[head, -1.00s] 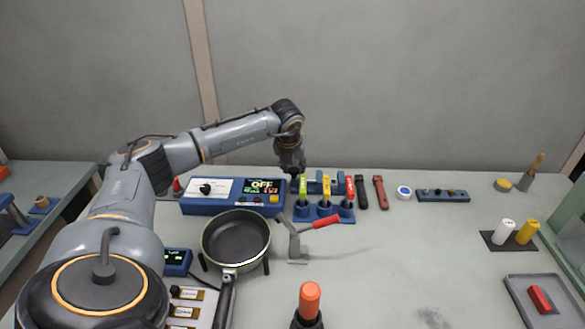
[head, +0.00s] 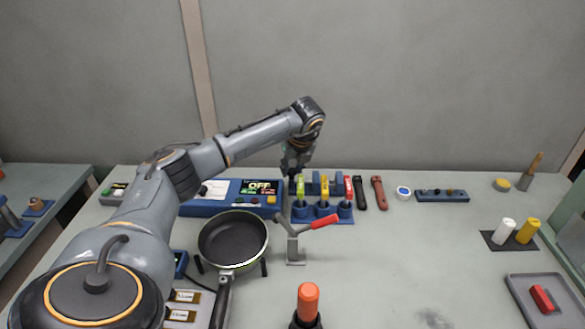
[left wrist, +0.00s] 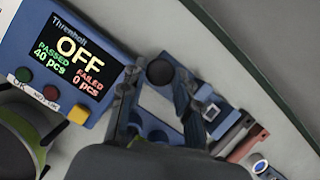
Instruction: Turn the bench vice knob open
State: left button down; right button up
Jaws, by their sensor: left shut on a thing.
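The blue bench vice (head: 316,187) stands behind the row of coloured handles, beside the control box; it is partly hidden in the head view. In the left wrist view its blue body with a pale block (left wrist: 209,108) shows right of my fingers. A dark round knob (left wrist: 160,70) lies between my fingertips there. My left gripper (head: 291,172) reaches down at the vice's left end and is shut on the knob. It also shows in the left wrist view (left wrist: 157,78). How far the knob has turned cannot be seen. My right gripper is not in view.
The control box (head: 215,203) reads OFF and stands close left of the gripper. A blue rack (head: 338,214) with green, yellow and red handles stands in front.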

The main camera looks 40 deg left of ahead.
pick_arm(q)
jog(key=shift+r, duration=0.1)
jog(key=c, duration=1)
grip_release()
jog(key=v, duration=1.2)
